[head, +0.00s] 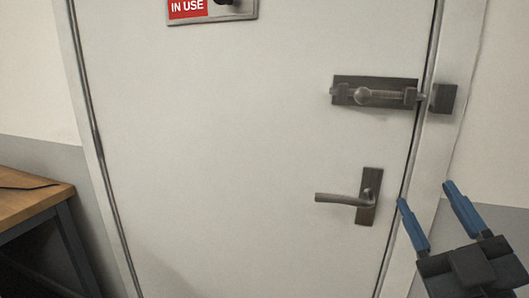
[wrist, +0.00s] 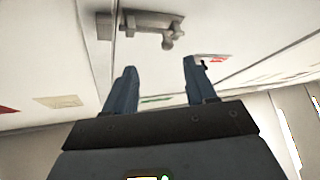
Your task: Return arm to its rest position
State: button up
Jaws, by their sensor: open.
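My gripper (head: 428,192) is at the lower right of the head view, with its two blue fingers apart and nothing between them. It is in front of the door frame, to the right of the lever handle (head: 345,198). In the wrist view my gripper (wrist: 158,75) also shows with its fingers spread and empty. The white door (head: 240,150) fills the middle of the head view and looks closed. A sliding bolt (head: 375,93) is above the handle, and its bar reaches toward the keeper on the frame. The bolt also shows in the wrist view (wrist: 155,22), apart from the fingers.
A wooden-topped table (head: 30,195) with dark legs stands at the left of the door. A red "IN USE" sign (head: 188,9) is on the upper door. The wall (head: 500,120) right of the frame is bare.

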jog(key=s+d+f+g+y, duration=0.1)
jog(key=s+d+f+g, duration=0.2)
jog(key=s+f, duration=0.7)
jog(key=s+a+f+m+g+h, duration=0.1)
jog(key=s+f+m, duration=0.3)
jog(key=s, duration=0.8)
jog(key=s+a+f+m+g+h, duration=0.2)
jog(key=s+f+m+g, duration=0.2)
jog(key=s, duration=0.8)
jog(key=shift+s+a+f+g, duration=0.3)
jog(key=shift+f, duration=1.1)
